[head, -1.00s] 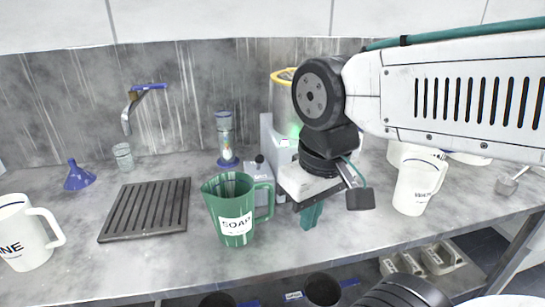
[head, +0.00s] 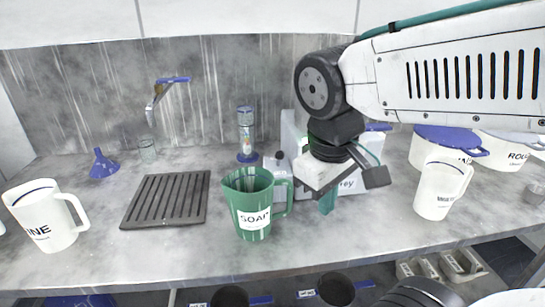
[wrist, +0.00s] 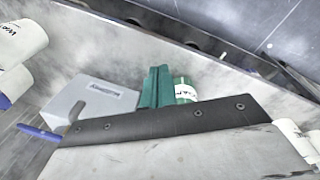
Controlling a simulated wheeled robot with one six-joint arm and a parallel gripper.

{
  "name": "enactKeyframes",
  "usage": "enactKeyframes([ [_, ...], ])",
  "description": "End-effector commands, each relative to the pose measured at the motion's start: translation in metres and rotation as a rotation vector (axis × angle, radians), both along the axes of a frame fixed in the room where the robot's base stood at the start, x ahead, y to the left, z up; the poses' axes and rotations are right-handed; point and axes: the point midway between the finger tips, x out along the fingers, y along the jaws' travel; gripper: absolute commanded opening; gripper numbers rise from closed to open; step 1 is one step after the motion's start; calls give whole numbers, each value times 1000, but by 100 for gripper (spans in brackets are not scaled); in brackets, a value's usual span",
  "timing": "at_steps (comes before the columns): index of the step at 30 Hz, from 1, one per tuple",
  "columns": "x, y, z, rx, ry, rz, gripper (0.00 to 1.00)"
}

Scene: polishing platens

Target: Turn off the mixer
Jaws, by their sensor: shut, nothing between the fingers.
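A white machine (head: 293,128), which I take for the mixer, stands at the back behind my arm. Its upright part shows left of my wrist. A pale front with partly hidden lettering (head: 348,183) shows right of it. In the wrist view a pale block with small lettering (wrist: 95,100) lies left of my fingers; I cannot tell whether it is the same machine. No switch is discernible. My gripper (head: 327,204) has green fingers, shut and empty, pointing down in front of the machine, right of the green SOAP jug. The fingers also show in the wrist view (wrist: 155,88).
The green SOAP jug (head: 253,208) stands close left of my gripper. A white jug (head: 440,185) and a blue-lidded pot (head: 440,150) stand right. A dark slatted rack (head: 165,200) lies left. The front counter strip is clear.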

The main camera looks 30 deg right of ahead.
Motion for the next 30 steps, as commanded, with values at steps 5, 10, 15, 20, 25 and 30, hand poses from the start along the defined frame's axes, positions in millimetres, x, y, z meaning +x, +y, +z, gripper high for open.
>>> enactKeyframes([
  [5,48,-14,3,-198,101,298,0],
  [10,101,-17,4,-389,206,601,0],
  [15,159,-9,0,-575,323,904,0],
  [20,207,8,-6,-726,425,1149,0],
  [25,240,24,-12,-830,497,1312,0],
  [30,252,31,-15,-872,527,1374,0],
])
